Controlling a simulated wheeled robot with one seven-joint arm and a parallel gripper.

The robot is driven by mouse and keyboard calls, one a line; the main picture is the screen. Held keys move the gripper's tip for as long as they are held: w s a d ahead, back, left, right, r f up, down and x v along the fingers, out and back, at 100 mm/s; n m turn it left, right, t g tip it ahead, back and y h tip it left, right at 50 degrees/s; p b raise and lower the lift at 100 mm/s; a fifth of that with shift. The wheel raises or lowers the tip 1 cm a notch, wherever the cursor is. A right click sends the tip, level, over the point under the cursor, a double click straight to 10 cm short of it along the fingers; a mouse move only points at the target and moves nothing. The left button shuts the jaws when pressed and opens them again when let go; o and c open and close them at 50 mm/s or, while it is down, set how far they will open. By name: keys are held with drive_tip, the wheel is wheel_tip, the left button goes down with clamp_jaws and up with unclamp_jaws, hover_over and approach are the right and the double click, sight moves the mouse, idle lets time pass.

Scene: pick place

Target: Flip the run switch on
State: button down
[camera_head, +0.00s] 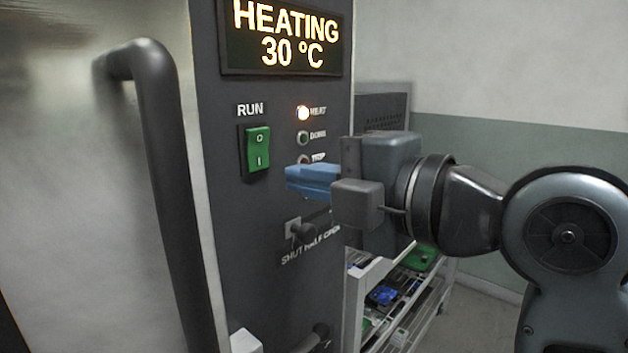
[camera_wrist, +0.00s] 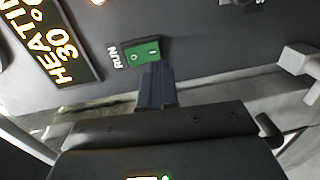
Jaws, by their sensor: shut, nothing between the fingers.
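The green run switch (camera_head: 257,149) is a rocker marked O at the top and I at the bottom, under the label RUN on the dark panel (camera_head: 232,220). It also shows in the wrist view (camera_wrist: 142,51), just beyond my fingertips. My gripper (camera_head: 288,178) has blue fingers that are shut and empty. In the head view the fingertips are to the right of and slightly below the switch. I cannot tell whether they touch the panel. The display (camera_head: 284,38) above reads HEATING 30 °C, and the HEAT lamp (camera_head: 303,113) is lit.
A large dark door handle (camera_head: 160,150) stands left of the panel. A small lever (camera_head: 302,234) marked SHUT, HALF, OPEN is below my gripper. A shelf rack (camera_head: 400,295) with circuit boards stands behind, to the right of the panel.

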drive_tip(key=f+b+v, duration=0.2)
drive_tip(key=v, duration=0.6)
drive_tip(key=shift+s+d, duration=0.3)
drive_tip(key=shift+d, duration=0.1)
drive_tip(key=s+d+f+m+t+h, duration=0.2)
drive_tip(key=d+f+m+t+h, duration=0.15)
drive_tip(key=f+m, duration=0.6)
drive_tip(key=s+d+f+m+t+h, duration=0.15)
drive_tip(key=d+f+m+h, duration=0.25)
drive_tip(key=f+m, duration=0.55)
drive_tip(key=s+d+f+m+h, duration=0.35)
drive_tip(key=s+f, duration=0.25)
drive_tip(key=s, duration=0.2)
drive_tip(key=s+d+f+m+h, duration=0.2)
drive_tip(key=s+d+f+m, duration=0.2)
drive_tip(key=s+f, duration=0.3)
drive_tip(key=s+d+r+m, duration=0.1)
drive_tip(key=s+m, duration=0.1)
drive_tip(key=s, duration=1)
drive_tip(key=shift+s+d+g, duration=0.3)
drive_tip(key=shift+s, duration=0.1)
